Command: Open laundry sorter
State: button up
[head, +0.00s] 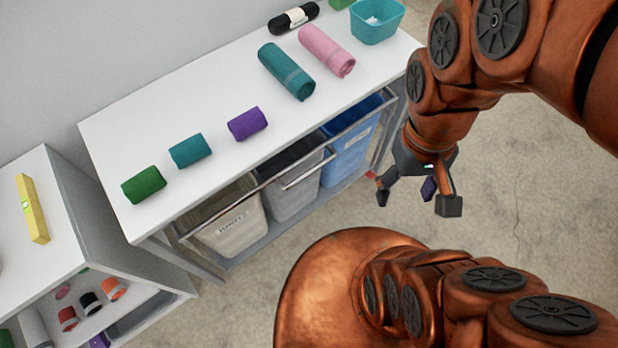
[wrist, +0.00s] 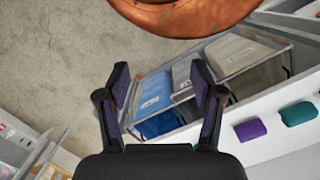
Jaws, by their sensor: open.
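The laundry sorter (head: 263,186) is a metal frame under a white tabletop, with a beige bin (head: 230,228), a grey bin (head: 293,192) and a blue bin (head: 348,150) side by side. A bar handle (head: 308,171) runs along its front. The sorter also shows in the wrist view, with the blue bin (wrist: 155,104) seen between and beyond my fingers. My gripper (head: 421,200) is open and empty, in front of the sorter's right end, apart from it in the head view. In the wrist view, my gripper (wrist: 162,88) has its fingers spread.
Rolled towels, such as a purple one (head: 248,124), lie on the white tabletop (head: 190,105), with a teal basket (head: 377,20) at its far right. A white shelf unit (head: 70,230) stands at left. The concrete floor (head: 500,210) is clear at right.

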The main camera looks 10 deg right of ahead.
aim_at(276, 228)
jog(key=u, duration=0.55)
jog(key=k, duration=1.15)
jog(key=u, duration=0.2)
jog(key=i, duration=0.65)
jog(key=u, duration=0.45)
